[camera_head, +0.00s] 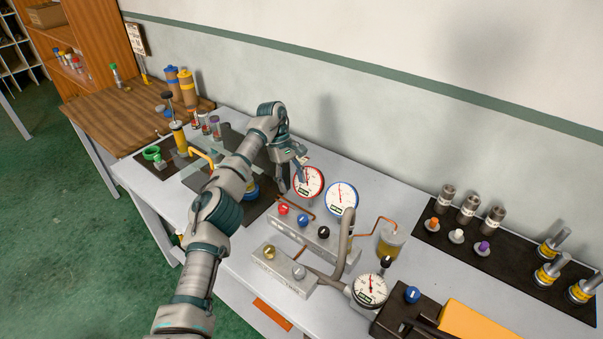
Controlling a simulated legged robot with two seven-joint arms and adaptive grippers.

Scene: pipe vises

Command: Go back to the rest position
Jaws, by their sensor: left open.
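My left arm reaches up from the bottom of the head view across the white workbench (152,197). My left gripper (293,183) hangs at the arm's far end, pointing down, just left of the red-rimmed gauge (308,182). It is open, and I see nothing held in it. Whether it touches the gauge is unclear. The blue-rimmed gauge (342,198) stands just right of the red one, above the grey manifold block (330,243) with red, blue and black knobs. A dark mat behind my forearm is partly hidden. My right gripper is not in view.
A dark tray (515,262) with several metal fittings lies at the right. A small gauge (370,290) and a yellow block (480,322) are at the front right. A grey hose (346,245) arches over the manifold. A wooden table (110,112) stands at the far left. The wall runs close behind.

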